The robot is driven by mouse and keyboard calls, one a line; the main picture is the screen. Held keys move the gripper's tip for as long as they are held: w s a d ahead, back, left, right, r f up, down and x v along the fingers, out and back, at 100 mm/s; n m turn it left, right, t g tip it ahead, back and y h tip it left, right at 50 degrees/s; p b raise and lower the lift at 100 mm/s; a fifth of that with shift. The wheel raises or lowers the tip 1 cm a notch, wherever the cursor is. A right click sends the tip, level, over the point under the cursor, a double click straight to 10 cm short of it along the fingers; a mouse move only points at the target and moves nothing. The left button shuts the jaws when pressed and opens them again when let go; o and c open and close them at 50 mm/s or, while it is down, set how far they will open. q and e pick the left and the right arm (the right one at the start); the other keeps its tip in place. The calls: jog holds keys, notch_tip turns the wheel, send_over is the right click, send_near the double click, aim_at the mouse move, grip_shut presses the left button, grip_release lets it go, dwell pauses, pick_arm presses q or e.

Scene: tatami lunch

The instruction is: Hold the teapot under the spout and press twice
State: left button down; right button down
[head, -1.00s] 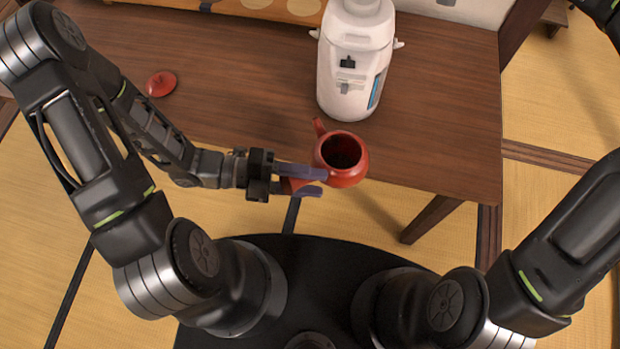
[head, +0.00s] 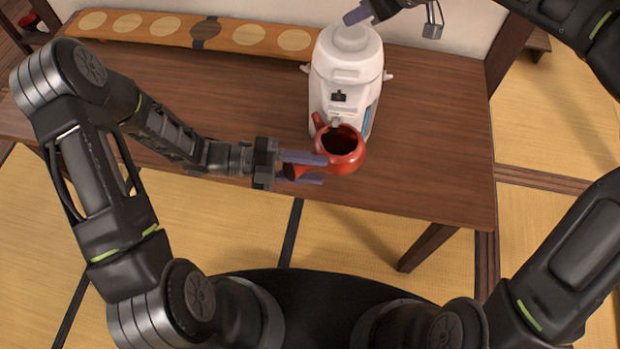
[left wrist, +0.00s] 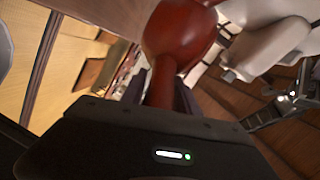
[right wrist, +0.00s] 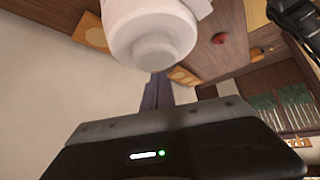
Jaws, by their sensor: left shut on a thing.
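The red teapot (head: 350,163), open at the top, is held by its side handle in my left gripper (head: 305,169), which is shut on it. In the left wrist view the teapot (left wrist: 180,35) stands out beyond the fingers. The white dispenser (head: 345,75) stands on the table behind it. Its small spout (head: 335,122) appears over the far rim of the teapot's opening. My right gripper (head: 362,12) is beside and above the dispenser's round top (head: 351,38). In the right wrist view its fingers (right wrist: 157,92) look closed together, near the dispenser top (right wrist: 155,45), with nothing between them.
A long wooden board with round pale pads (head: 205,34) lies along the table's back edge. The red lid (right wrist: 219,38) lies on the table in the right wrist view. The wooden table (head: 430,130) is clear to the dispenser's right.

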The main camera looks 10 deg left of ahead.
aim_at(352, 32)
jog(key=shift+f, duration=0.2)
dwell(3.0)
jog(key=shift+s+f, duration=0.1)
jog(key=shift+f, duration=1.5)
jog(key=shift+r, duration=1.7)
jog(key=shift+f, duration=0.3)
jog(key=shift+f, duration=1.4)
